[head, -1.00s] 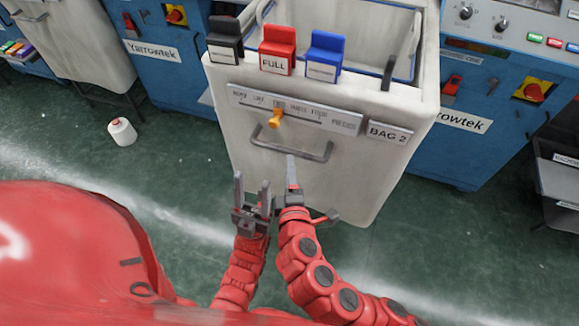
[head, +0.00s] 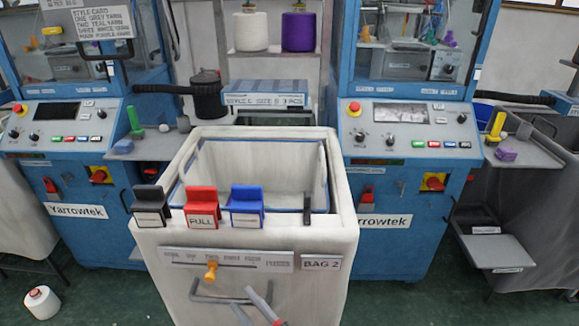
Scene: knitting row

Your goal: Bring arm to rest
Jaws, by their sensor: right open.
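My right gripper (head: 254,309) shows at the bottom edge of the head view, only its grey fingers and a bit of red in sight. The fingers stand apart with nothing between them. They are in front of the white bin (head: 340,270) marked BAG 2, just below and right of its grey handle (head: 215,298); I cannot tell whether they touch it. The rest of the right arm is below the frame. My left gripper is out of view.
Black, red (head: 201,207) and blue (head: 246,207) clips sit on the bin's front rim. An orange knob (head: 211,271) is on its front scale. Blue machines (head: 410,200) flank the bin.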

